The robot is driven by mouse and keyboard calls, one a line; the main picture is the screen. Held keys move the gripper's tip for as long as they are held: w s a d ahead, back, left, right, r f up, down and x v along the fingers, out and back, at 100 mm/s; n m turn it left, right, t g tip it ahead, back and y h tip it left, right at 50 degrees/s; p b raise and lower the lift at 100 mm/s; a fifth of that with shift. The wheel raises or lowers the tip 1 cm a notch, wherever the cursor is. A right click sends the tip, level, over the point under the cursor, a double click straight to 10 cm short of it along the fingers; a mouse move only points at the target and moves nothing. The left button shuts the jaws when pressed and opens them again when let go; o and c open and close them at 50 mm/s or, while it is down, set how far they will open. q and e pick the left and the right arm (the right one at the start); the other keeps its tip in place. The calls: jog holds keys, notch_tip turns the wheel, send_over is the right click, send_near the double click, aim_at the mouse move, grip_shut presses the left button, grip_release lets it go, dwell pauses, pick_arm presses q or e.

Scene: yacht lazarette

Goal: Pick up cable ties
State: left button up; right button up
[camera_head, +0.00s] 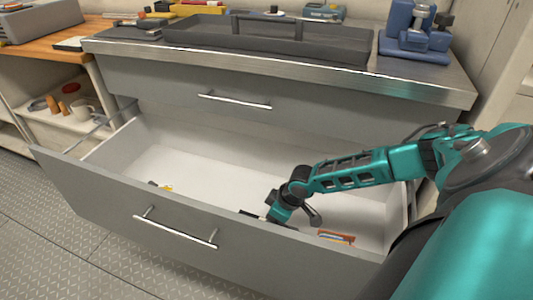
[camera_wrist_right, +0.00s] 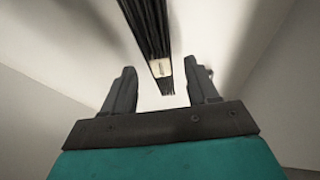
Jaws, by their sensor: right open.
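The cable ties show in the right wrist view as a long black bundle (camera_wrist_right: 147,30) with a pale band around it near its lower end. My right gripper (camera_wrist_right: 160,72) is open, one finger on each side of that end, with gaps on both sides. In the head view my right gripper (camera_head: 274,216) reaches down into the open lower drawer. A small dark piece, likely the bundle (camera_head: 249,213), shows just left of it; the drawer front hides the rest. My left gripper is not in view.
The open drawer (camera_head: 110,197) has a pale, mostly bare floor. An orange and blue item (camera_head: 336,237) lies at its right, and a small dark and yellow item (camera_head: 160,186) at its left. The closed upper drawer (camera_head: 235,101) and steel-edged worktop overhang the back.

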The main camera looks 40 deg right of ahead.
jog(key=shift+b+x, duration=0.3)
jog(key=shift+x, duration=0.9)
jog(key=shift+r, duration=0.1)
grip_shut()
